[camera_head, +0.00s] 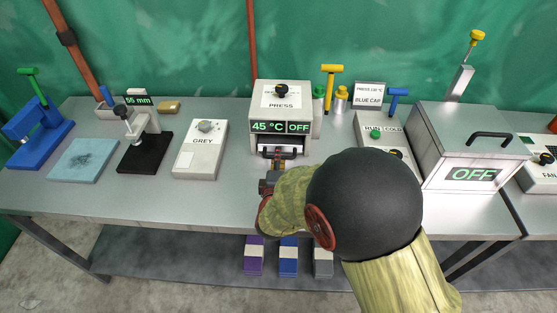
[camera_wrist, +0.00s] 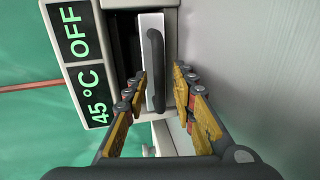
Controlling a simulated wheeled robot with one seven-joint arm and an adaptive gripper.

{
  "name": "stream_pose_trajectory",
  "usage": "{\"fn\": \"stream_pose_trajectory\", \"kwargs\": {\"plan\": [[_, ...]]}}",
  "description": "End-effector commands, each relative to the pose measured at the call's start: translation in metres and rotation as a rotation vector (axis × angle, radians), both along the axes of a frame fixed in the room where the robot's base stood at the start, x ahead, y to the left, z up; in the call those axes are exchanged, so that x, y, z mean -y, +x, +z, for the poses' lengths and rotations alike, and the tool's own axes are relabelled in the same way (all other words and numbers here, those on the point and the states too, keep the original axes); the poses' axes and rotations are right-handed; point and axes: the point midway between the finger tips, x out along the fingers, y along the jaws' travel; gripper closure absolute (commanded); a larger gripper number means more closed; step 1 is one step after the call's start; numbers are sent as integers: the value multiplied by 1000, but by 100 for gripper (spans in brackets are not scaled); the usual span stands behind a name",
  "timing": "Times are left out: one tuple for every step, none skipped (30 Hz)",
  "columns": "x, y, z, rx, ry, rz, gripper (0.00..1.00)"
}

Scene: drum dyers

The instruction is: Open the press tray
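The press (camera_head: 284,103) is a pale box on the table with a display reading 45 °C and OFF. The press tray (camera_wrist: 151,22) has a light front in the slot below the display, with a dark bar handle (camera_wrist: 156,72). The tray appears shut or nearly so; I cannot tell exactly. My gripper (camera_wrist: 162,76) is open in front of the tray, its fingertips on either side of the handle with gaps visible. In the head view, the handle (camera_head: 279,151) shows above my gripper, and my arm hides the area to its lower right.
A grey dial box (camera_head: 201,147) stands left of the press. A box with a green button (camera_head: 371,128) and a large OFF unit (camera_head: 470,150) stand to the right. Coloured blocks (camera_head: 288,256) sit on the lower shelf. Bare tabletop (camera_head: 217,205) lies left of my gripper.

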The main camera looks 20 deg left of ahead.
Motion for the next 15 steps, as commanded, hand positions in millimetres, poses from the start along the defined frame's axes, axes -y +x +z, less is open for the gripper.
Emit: {"fn": "stream_pose_trajectory", "kwargs": {"plan": [[0, 4, -2, -1, 0, -1, 74], [-1, 5, -3, -2, -1, -1, 74], [-1, 7, -3, -2, -1, -1, 74], [-1, 7, -3, -2, -1, -1, 74], [-1, 8, -3, -2, -1, -1, 74], [-1, 8, -2, -2, 0, 0, 74], [-2, 8, -2, -1, 0, 0, 74], [-1, 8, -2, -1, 0, 0, 74], [-2, 8, -2, -1, 0, 0, 74], [-2, 8, -2, -1, 0, 0, 74], [-2, 8, -2, -1, 0, 0, 74], [-2, 8, -2, -1, 0, 0, 75], [-2, 8, -2, -1, 0, 0, 77], [-2, 8, -2, -1, 0, 0, 78], [-2, 8, -2, -1, 0, 0, 81]]}}
